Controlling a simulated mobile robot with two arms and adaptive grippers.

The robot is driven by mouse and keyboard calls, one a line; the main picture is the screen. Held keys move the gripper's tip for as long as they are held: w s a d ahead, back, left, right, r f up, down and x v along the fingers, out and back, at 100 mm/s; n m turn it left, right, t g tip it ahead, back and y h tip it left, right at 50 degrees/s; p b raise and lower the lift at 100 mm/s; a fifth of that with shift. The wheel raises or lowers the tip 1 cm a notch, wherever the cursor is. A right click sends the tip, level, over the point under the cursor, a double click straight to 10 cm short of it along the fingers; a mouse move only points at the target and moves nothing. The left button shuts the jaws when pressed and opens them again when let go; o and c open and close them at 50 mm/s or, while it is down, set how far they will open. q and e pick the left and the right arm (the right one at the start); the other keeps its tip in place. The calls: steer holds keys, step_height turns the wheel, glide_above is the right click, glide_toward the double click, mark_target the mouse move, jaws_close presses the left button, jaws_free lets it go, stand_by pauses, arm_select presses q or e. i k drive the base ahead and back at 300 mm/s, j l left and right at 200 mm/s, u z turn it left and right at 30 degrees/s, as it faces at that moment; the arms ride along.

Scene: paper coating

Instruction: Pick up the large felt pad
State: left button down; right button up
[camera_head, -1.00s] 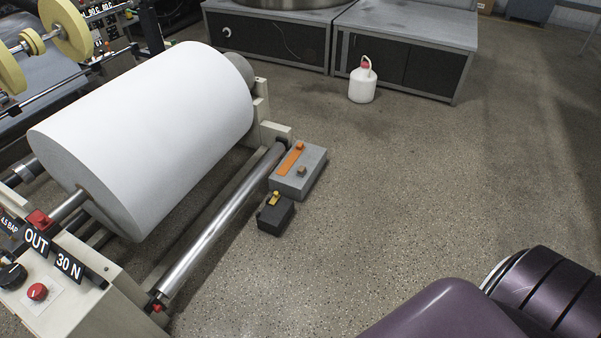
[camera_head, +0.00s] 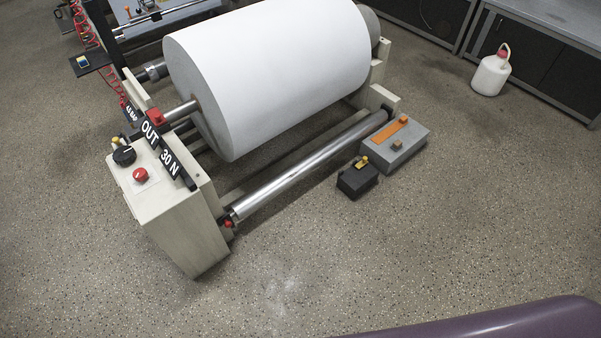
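I see nothing that is plainly a large felt pad. A grey block (camera_head: 394,147) with an orange strip and a small brown knob lies on the floor at the right end of the metal roller. A smaller dark block (camera_head: 357,178) with a yellow knob lies just in front of it. I cannot tell whether either is a felt pad. Neither of my grippers is in view. Only a purple part of my own body shows at the bottom right.
A large white paper roll (camera_head: 268,75) sits in a beige stand with a control box (camera_head: 175,205) at its left end. A metal roller (camera_head: 310,165) runs along its front. A white jug (camera_head: 491,73) stands near grey cabinets (camera_head: 545,70). The speckled floor in front is clear.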

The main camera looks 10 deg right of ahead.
mark_target(396, 145)
steer(key=i+l, duration=0.2)
steer(key=l, duration=0.15)
steer(key=i+l+u, duration=0.1)
steer(key=i+l, duration=0.35)
steer(key=l, duration=0.2)
